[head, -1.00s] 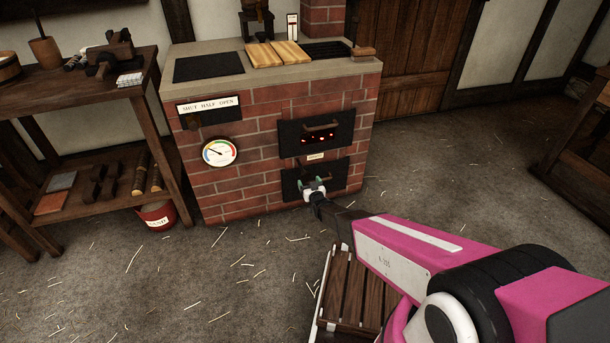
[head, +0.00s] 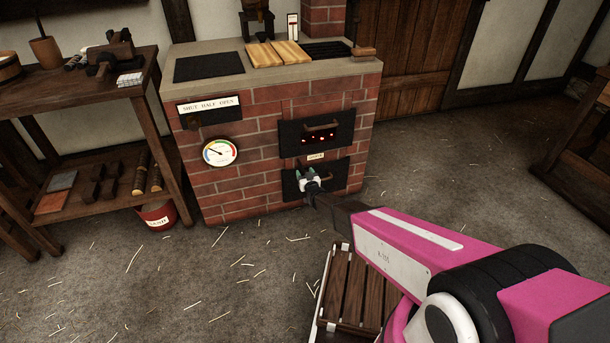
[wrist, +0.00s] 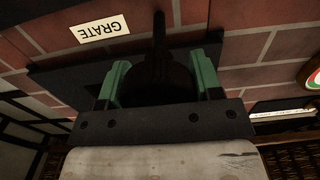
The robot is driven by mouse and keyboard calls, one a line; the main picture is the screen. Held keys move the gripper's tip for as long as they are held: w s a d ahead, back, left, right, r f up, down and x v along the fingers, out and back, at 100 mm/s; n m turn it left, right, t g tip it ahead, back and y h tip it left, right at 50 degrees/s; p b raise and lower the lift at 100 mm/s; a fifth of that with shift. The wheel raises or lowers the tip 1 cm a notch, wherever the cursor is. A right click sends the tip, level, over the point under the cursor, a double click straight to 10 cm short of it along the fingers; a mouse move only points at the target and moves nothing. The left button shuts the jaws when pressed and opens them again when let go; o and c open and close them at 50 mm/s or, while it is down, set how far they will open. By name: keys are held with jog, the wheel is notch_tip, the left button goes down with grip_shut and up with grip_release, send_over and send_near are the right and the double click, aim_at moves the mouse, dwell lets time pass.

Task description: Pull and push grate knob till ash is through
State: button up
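The brick stove's lower front has a black grate plate (head: 334,176) below a small label; the wrist view shows the label (wrist: 101,27) upside down, reading GRATE. My gripper (head: 308,178) is at the left part of this plate. In the wrist view its two green fingers (wrist: 161,78) stand apart on either side of a dark rounded shape, with a dark stem (wrist: 158,35) beyond it, seemingly the grate knob. I cannot tell whether the fingers press on it. In the head view the gripper hides the knob. Ash is not visible.
Above the grate is a black fire door (head: 317,132) with glowing red spots. A dial gauge (head: 220,152) is on the stove front. A slatted wooden platform (head: 352,290) lies under my arm. The straw-strewn floor in front is open.

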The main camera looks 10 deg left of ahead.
jog(key=x, duration=0.7)
jog(key=o, duration=1.2)
jog(key=shift+o, duration=0.2)
jog(key=v, duration=1.1)
jog(key=shift+w, duration=0.1)
